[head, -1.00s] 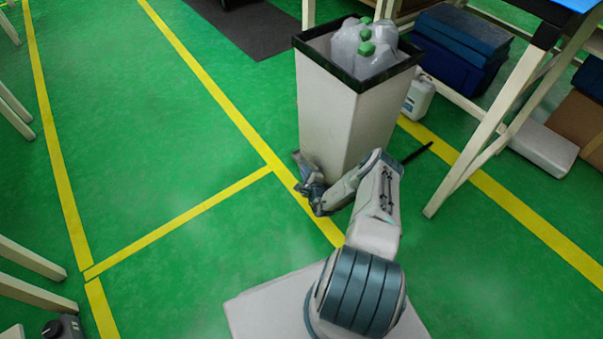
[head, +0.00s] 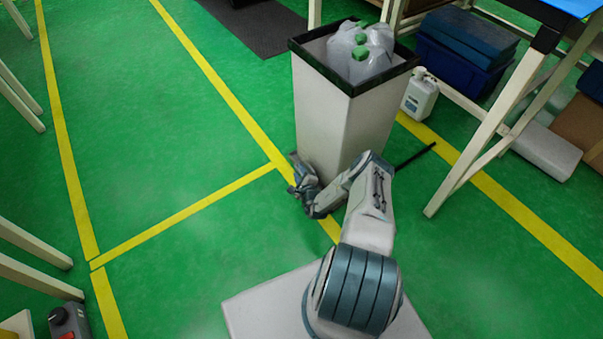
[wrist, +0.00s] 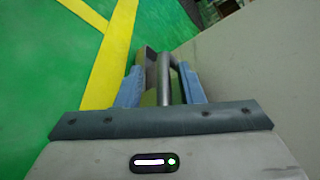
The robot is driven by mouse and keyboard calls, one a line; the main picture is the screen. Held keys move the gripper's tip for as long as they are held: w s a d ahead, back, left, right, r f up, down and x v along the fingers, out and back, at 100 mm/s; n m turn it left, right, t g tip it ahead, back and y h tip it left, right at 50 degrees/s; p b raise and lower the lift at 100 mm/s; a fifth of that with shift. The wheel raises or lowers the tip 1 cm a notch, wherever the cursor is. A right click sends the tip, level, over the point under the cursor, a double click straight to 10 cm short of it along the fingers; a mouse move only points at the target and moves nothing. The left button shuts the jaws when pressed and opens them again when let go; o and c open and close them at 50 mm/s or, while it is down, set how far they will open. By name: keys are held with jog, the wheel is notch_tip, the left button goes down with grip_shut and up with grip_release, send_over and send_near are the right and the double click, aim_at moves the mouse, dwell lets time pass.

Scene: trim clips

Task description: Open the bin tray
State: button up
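The bin (head: 335,115) is a tall off-white box with a black rim, holding clear bottles with green caps. My gripper (head: 296,181) is low at the bin's left front side, close to the floor. In the wrist view a grey metal bar (wrist: 164,82), apparently a handle, stands between the two blue fingers of my gripper (wrist: 161,88). The fingers are apart, and gaps show on both sides of the bar. The bin's pale wall (wrist: 245,70) fills the right of the wrist view. The tray's outline is not clear in either view.
A white jug (head: 420,97) stands right of the bin. A table with pale legs (head: 490,125) and blue crates (head: 462,60) are farther right. Green floor with yellow lines lies open to the left.

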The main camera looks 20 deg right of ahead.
jog(key=shift+d+r, duration=0.1)
jog(key=shift+s+r+p, duration=0.15)
jog(key=shift+s+p, duration=0.15)
jog(key=shift+s, duration=0.1)
jog(key=p+v, duration=0.5)
jog(key=v, duration=0.8)
